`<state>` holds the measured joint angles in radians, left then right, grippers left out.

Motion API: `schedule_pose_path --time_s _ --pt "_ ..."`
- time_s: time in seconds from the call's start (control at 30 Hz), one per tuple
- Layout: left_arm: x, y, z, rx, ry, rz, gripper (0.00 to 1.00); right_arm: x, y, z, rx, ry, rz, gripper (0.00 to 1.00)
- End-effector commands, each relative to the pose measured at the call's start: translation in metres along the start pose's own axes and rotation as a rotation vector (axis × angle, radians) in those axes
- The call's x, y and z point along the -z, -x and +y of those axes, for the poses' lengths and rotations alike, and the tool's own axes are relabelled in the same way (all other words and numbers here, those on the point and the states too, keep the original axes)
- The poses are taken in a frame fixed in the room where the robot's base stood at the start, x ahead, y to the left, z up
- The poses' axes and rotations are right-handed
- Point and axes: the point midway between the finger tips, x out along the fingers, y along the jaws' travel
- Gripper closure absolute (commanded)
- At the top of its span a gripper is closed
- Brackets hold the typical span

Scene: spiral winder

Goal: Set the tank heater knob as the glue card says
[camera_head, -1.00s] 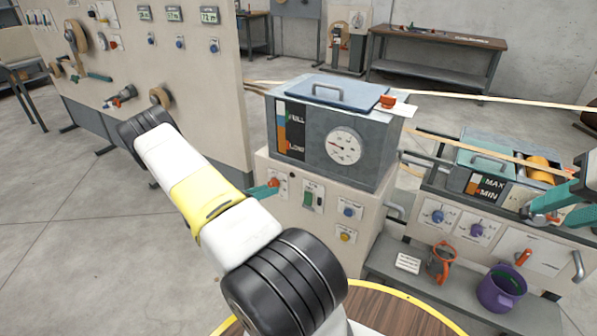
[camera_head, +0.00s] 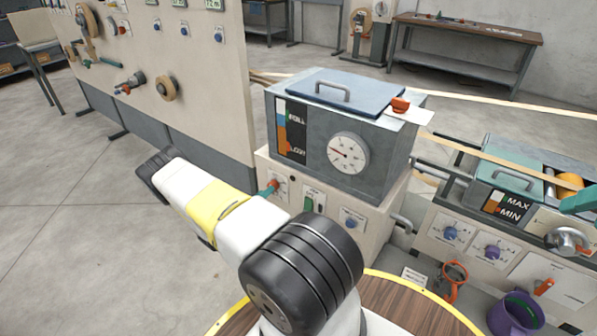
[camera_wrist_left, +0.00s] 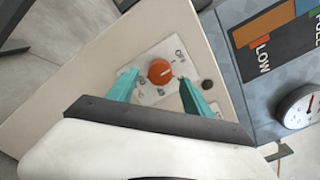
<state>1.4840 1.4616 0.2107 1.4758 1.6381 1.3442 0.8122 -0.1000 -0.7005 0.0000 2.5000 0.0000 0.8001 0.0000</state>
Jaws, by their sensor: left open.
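The orange heater knob (camera_head: 274,184) sits on a white dial plate on the cream cabinet front, below the grey tank (camera_head: 345,150). In the left wrist view the knob (camera_wrist_left: 160,71) shows a pale pointer mark; its dial lettering is too small to read surely. My left gripper (camera_wrist_left: 158,91) is open, with its teal fingers on either side of the knob's near side; contact cannot be told. In the head view its teal tip (camera_head: 264,194) is at the knob. A white card (camera_head: 415,112) lies under a red clip on the tank; its text is unreadable.
A green switch (camera_head: 309,200) and a blue knob (camera_head: 350,219) are close to the right of the orange knob. A round gauge (camera_head: 348,153) is on the tank. A purple pot (camera_head: 516,314) and an orange-handled thing (camera_head: 452,280) stand at lower right. The floor at left is clear.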

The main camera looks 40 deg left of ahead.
Motion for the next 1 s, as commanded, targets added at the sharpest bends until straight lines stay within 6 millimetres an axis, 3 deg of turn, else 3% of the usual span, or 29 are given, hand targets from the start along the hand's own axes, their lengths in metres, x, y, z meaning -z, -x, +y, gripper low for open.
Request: schedule_pose_path --time_s 0.2,0.53,0.57,0.83,1.0 --pt "0.000 -0.026 0.000 0.001 0.000 0.001 0.41 0.000 0.000 0.000 0.000 0.000 0.000 0.64" --pt "0.000 -0.032 0.000 -0.001 0.001 0.000 0.41 0.000 0.000 0.000 0.000 0.000 0.000 0.64" --pt "0.000 -0.032 0.000 -0.001 0.001 0.000 0.43 0.000 0.000 0.000 0.000 0.000 0.000 0.64" --pt "0.000 -0.031 0.000 -0.001 0.000 0.000 0.96 0.000 0.000 0.000 0.000 0.000 0.000 0.64" --pt "0.000 -0.031 0.000 -0.001 -0.004 0.000 1.00 0.000 0.000 0.000 0.000 0.000 0.000 0.64"
